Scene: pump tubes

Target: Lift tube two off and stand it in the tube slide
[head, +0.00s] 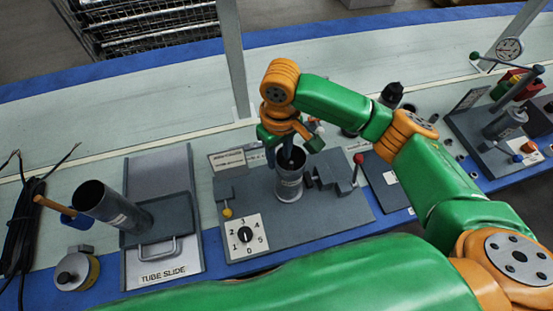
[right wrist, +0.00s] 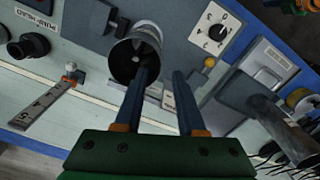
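A grey open-topped tube (head: 289,184) stands upright on the dark base plate in the middle of the head view; its number is not readable. Its round mouth (right wrist: 128,62) shows in the right wrist view. My right gripper (head: 287,150) is at the tube's top, fingers pointing down and apart. In the right wrist view, one finger of my right gripper (right wrist: 160,75) overlaps the mouth and the other is outside the wall; contact cannot be told. The tube slide (head: 165,276), a grey tray, is at left with another grey tube (head: 113,207) standing on it. My left gripper is out of view.
A yellow-rimmed round part (head: 76,271) and black cables are at far left. A post (head: 234,60) stands behind. Another fixture is at right.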

